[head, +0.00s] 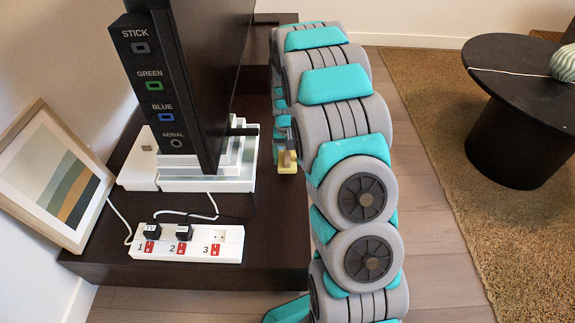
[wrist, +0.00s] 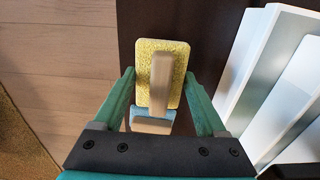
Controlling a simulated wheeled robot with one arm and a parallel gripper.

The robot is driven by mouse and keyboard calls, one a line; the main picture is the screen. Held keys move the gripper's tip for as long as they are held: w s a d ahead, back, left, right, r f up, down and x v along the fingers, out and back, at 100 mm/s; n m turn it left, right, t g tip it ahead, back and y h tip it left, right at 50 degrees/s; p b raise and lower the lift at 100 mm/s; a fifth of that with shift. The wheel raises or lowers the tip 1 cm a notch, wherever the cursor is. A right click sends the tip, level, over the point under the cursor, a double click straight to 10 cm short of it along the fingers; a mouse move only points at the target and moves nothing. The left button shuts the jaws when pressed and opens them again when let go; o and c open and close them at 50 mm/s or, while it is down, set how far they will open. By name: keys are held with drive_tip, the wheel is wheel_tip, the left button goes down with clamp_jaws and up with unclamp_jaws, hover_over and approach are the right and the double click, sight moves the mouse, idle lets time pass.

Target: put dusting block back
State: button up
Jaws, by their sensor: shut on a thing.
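The dusting block, a yellow sponge-like pad (wrist: 178,60) with a beige handle and a light blue part at its near end, sits between the green fingers of my gripper (wrist: 159,78) in the wrist view. My gripper is shut on it. In the head view the dusting block (head: 287,162) shows small and yellow, just right of the TV's white stand. It appears held above the right part of the dark bench (head: 262,226). My arm hides part of the gripper there.
A black TV (head: 212,70) with labelled ports stands on a white stepped stand (head: 209,184). A white power strip (head: 190,246) with plugs and cables lies in front. A framed picture (head: 62,180) leans on the left wall. A round black table (head: 515,120) stands on the brown rug (head: 440,95).

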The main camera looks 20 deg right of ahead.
sight(287, 155)
drive_tip(key=shift+f, duration=1.7)
drive_tip(key=shift+f, duration=0.15)
drive_tip(key=o, duration=1.2)
drive_tip(key=shift+o, duration=0.2)
wheel_tip(287, 155, up, 12)
drive_tip(key=shift+f, duration=0.1)
drive_tip(key=s+a+r+n, duration=0.1)
drive_tip(key=s+a+r, duration=0.25)
drive_tip(key=s, duration=0.55)
drive_tip(key=s+a+r+n+g, duration=0.1)
drive_tip(key=s+a+r, duration=0.2)
drive_tip(key=s+r, duration=0.35)
drive_tip(key=s+a+r+n, duration=0.1)
drive_tip(key=s+a+r, duration=0.2)
drive_tip(key=s, duration=0.8)
drive_tip(key=s+a+n, duration=0.1)
drive_tip(key=s+a, duration=0.1)
drive_tip(key=s, duration=1.1)
drive_tip(key=shift+a+n+g, duration=0.2)
drive_tip(key=shift+n+g, duration=0.1)
drive_tip(key=shift+g, duration=0.1)
